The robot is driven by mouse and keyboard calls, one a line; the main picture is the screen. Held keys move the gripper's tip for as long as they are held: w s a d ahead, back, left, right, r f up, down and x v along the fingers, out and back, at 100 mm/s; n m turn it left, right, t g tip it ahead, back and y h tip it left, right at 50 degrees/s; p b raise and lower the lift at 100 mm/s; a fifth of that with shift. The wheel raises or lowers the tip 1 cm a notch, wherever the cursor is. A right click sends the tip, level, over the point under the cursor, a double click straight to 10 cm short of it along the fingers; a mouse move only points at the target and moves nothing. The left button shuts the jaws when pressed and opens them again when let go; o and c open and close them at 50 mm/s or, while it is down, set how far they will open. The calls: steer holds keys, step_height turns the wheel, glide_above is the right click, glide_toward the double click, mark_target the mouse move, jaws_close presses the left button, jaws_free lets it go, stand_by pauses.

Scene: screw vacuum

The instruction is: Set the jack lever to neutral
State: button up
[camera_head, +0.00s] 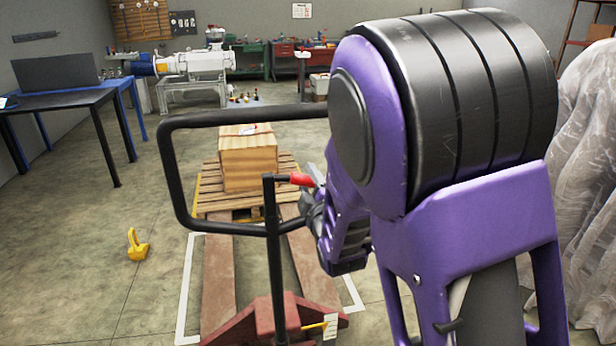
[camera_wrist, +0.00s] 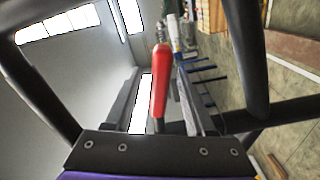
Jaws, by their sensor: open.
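The jack lever (camera_head: 300,179) has a red grip and sits on the upright of the pallet jack, inside its black loop handle (camera_head: 168,180). In the wrist view the red lever (camera_wrist: 159,80) stands between the two fingers of my gripper (camera_wrist: 160,95). The gripper is open, and I cannot tell whether either finger touches the lever. In the head view my purple arm comes from the right and hides most of the gripper (camera_head: 318,180). The jack's red base (camera_head: 245,328) and forks show below.
A wooden crate (camera_head: 247,158) stands on a pallet (camera_head: 290,165) behind the handle. A yellow object (camera_head: 137,245) lies on the floor at left. Plastic-wrapped goods (camera_head: 590,170) fill the right side. The floor at left is mostly clear.

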jaws_close()
stand_by(0.3)
stand_by(1.2)
